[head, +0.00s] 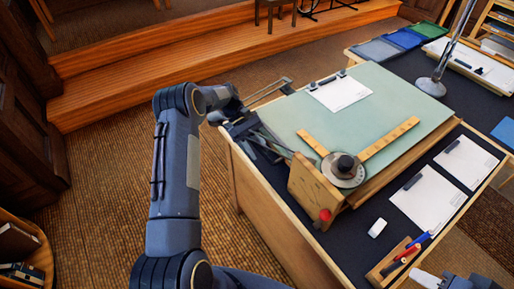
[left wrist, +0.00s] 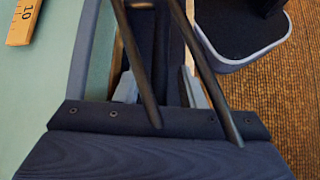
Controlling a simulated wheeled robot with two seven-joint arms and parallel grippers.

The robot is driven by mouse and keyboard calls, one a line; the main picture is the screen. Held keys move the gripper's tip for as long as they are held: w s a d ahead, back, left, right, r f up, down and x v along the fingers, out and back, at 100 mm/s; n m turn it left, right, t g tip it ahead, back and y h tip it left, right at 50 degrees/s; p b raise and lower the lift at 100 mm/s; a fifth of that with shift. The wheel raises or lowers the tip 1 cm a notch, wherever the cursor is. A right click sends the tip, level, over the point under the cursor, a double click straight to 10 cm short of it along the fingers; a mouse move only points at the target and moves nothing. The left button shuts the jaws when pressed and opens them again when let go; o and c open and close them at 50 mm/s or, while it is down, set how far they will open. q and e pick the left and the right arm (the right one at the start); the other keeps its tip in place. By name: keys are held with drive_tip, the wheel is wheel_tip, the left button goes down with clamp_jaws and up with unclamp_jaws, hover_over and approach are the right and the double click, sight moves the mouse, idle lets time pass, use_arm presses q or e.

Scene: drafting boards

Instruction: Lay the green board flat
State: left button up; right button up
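The green board (head: 405,90) rests on the wooden desk in the head view, raised above the dark desktop. It looks slanted, but the exact angle is hard to judge. A wooden bracket with a red knob (head: 324,214) stands at its near corner. My left gripper (head: 266,143) is at the board's left edge. In the left wrist view the light fingertips (left wrist: 157,88) are apart with no clear object between them, and the board (left wrist: 40,85) lies to their left. My right gripper (head: 452,281) shows only partly at the bottom edge of the head view; its fingers are unclear.
A paper sheet (head: 341,92) and a wooden ruler with a round head (head: 343,169) are on the board. Papers (head: 430,198), a white eraser (head: 377,228) and a pen tray (head: 388,268) lie on the desktop. A lamp (head: 432,86) stands behind right.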

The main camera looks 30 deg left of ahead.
use_arm(q)
drive_tip(key=b+v, duration=0.1)
drive_tip(key=v, duration=0.6)
drive_tip(key=shift+f, duration=0.1)
drive_tip(key=shift+a+r, duration=0.3)
drive_tip(key=shift+r, duration=0.05)
drive_tip(key=s+d+r+m+t+y, duration=0.2)
drive_tip(key=s+r, duration=0.4)
drive_tip(key=r, duration=0.3)
drive_tip(key=s+d+r+m+t+y, duration=0.1)
drive_tip(key=s+d+r+m+t, duration=0.15)
drive_tip(key=s+r, duration=0.5)
drive_tip(key=s+d+f+m+t+y, duration=0.1)
drive_tip(key=s+d, duration=0.3)
drive_tip(key=s, duration=0.5)
drive_tip(key=s+d+m+t+y, duration=0.1)
drive_tip(key=s+d+m+t, duration=0.2)
drive_tip(key=s, duration=0.7)
drive_tip(key=shift+d+f+m+t, duration=0.35)
drive_tip(key=shift+d+f+m, duration=0.05)
drive_tip(key=shift+m, duration=0.05)
